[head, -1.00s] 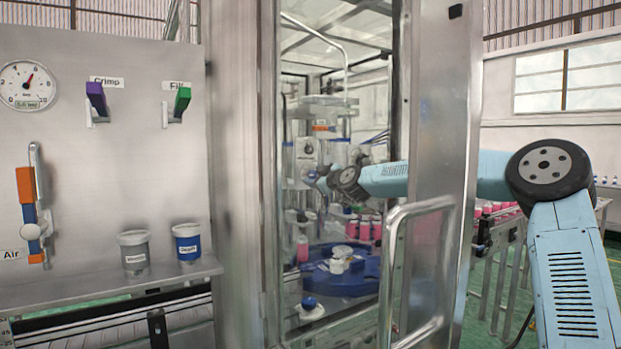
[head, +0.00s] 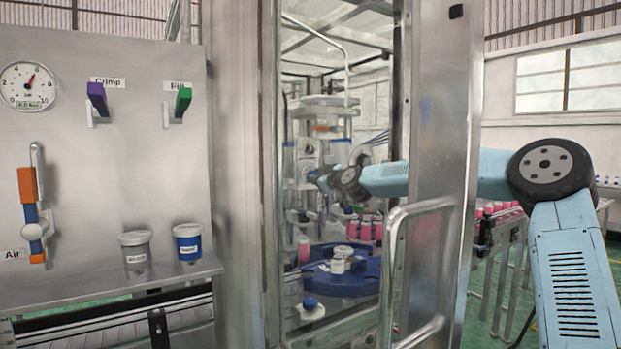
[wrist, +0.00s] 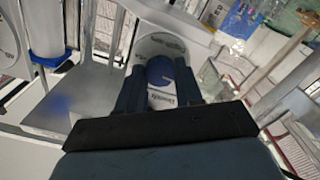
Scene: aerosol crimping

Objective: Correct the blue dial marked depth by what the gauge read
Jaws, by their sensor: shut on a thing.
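My gripper (wrist: 160,88) is shut on a blue and white dial (wrist: 160,70) in the wrist view, with a finger on each side of it. The dial carries a white label whose print is too blurred to read surely. A grey round part stands just behind it. In the head view my gripper (head: 314,178) is small, inside the machine's open door, and the dial in it cannot be made out. A round white gauge (head: 27,86) with a red needle and a small green label is on the panel at the far left.
The steel door frame and its handle (head: 388,270) stand close to my arm. Inside are a blue turntable (head: 345,280) and pink cans (head: 365,230). On the left are purple and green levers, an orange and blue air valve, and grey and blue cups (head: 187,242) on a shelf.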

